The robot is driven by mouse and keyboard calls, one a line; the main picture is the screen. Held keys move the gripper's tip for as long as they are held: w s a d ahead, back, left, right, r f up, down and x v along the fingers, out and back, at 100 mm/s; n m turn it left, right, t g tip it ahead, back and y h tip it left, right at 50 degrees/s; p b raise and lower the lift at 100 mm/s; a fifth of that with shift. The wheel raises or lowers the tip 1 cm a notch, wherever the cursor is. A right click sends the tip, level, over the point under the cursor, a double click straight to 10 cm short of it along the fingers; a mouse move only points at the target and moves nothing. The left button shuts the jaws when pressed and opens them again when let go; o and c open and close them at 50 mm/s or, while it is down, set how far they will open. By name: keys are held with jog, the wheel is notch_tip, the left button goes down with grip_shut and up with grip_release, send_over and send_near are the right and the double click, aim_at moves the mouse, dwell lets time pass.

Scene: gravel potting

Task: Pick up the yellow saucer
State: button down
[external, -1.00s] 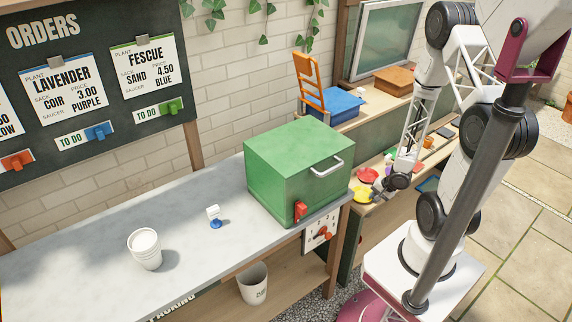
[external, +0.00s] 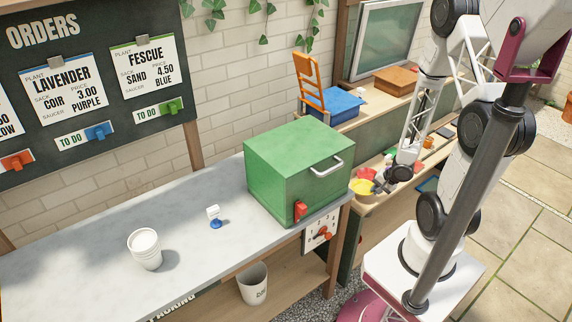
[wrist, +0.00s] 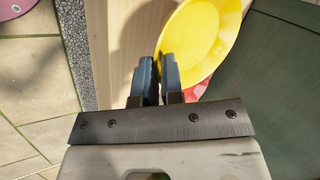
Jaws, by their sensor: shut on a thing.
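The yellow saucer (wrist: 205,38) fills the upper middle of the wrist view, with its rim at my fingertips. My gripper (wrist: 161,62) is shut on the rim of the yellow saucer. In the external view the yellow saucer (external: 362,186) is small, beside my gripper (external: 380,187) at the lower wooden shelf behind the green box. A red saucer (wrist: 222,90) shows partly beneath the yellow one in the wrist view. It also shows in the external view (external: 366,173), just behind the yellow saucer.
The green box (external: 300,172) with a handle stands at the end of the grey bench (external: 110,235). A white cup (external: 145,250) stands on that bench. A blue box (external: 333,108) and an orange chair-shaped thing (external: 309,82) stand on the upper shelf.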

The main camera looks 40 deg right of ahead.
notch_tip(320, 180, up, 14)
jog(key=shift+f, duration=0.15)
dwell(0.9)
